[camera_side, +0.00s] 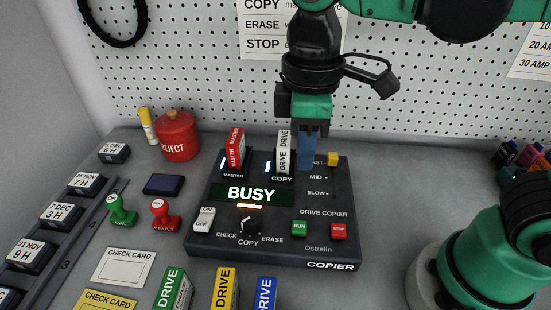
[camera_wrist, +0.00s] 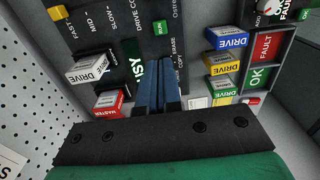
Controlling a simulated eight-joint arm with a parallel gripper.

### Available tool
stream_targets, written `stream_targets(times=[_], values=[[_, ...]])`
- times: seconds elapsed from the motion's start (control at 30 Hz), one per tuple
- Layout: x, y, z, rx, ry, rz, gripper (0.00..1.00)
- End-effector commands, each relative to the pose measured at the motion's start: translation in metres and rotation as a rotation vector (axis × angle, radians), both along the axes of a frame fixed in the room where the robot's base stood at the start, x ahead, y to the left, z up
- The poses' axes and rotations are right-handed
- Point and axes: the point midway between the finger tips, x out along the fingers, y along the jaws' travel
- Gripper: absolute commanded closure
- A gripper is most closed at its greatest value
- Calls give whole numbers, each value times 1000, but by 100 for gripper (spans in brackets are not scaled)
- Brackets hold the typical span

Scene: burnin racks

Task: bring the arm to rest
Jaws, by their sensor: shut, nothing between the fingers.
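My gripper (camera_side: 306,152) hangs pointing down over the back right part of the drive copier (camera_side: 330,240), its blue fingers together with nothing between them. In the wrist view the shut fingers (camera_wrist: 157,92) reach over the copier's face. The copier's screen (camera_side: 250,194) reads BUSY. A red MASTER drive (camera_side: 235,148) and a white drive (camera_side: 284,154) stand upright in its slots. The white drive is just left of my fingers in the side view; I cannot tell whether they touch. The yellow speed slider (camera_side: 333,159) is near FAST, right of the fingers.
A red REJECT pot (camera_side: 177,137), green stamp (camera_side: 122,210) and red stamp (camera_side: 163,214) stand left of the copier. Green (camera_side: 172,290), yellow (camera_side: 226,288) and blue (camera_side: 264,292) drives stand in front. A dated rack (camera_side: 60,225) lies far left; pegboard (camera_side: 200,60) rises behind.

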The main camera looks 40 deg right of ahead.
Motion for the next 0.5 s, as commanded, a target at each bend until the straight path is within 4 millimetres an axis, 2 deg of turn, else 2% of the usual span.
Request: stream_targets(times=[0.3, 0.37, 0.5], values=[[2, -5, -3, 12, -23, -34, 100], [7, -16, -7, 35, -72, -107, 100], [23, -56, -24, 126, -280, -391, 100]])
